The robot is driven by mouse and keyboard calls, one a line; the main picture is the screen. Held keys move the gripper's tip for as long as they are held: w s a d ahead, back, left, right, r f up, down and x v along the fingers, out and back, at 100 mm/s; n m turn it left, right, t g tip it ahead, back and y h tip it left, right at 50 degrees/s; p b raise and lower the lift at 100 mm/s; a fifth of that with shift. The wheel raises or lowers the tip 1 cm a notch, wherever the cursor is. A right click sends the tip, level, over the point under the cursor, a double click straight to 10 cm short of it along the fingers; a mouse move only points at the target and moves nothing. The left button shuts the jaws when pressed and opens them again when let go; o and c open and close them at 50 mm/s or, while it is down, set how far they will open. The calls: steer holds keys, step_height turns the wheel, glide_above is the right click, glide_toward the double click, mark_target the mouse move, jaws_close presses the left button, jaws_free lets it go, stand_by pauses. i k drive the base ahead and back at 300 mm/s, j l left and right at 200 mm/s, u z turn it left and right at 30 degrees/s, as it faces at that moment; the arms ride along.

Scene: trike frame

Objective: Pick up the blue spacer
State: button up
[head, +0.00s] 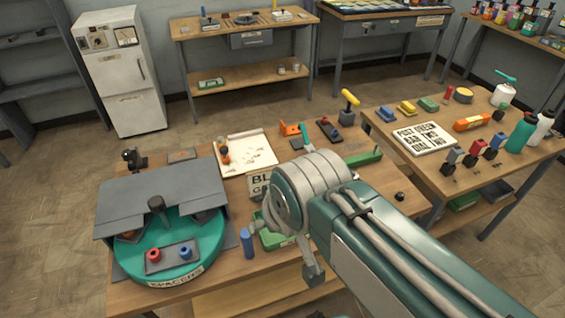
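The blue spacer (186,252) is a small ring-like piece on the right of a grey tray (163,266). A red spacer (153,255) sits to its left in the same tray. The tray is on a round teal turntable (130,270) labelled "SPACERS", partly under a grey cover (130,205). My arm reaches in from the lower right, with its grey rounded joint over the bench. A grey end part (313,272), perhaps of my gripper, hangs below that joint, to the right of the turntable and apart from the spacer. The fingers are not clearly visible.
A dark post (157,209) stands at the cover's front, behind the tray. A white board (246,153) lies behind. A second bench at right holds bottles and tools.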

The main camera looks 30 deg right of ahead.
mark_target(185, 250)
steer(key=z, duration=0.45)
steer(key=k+u, duration=0.15)
steer(key=u, duration=1)
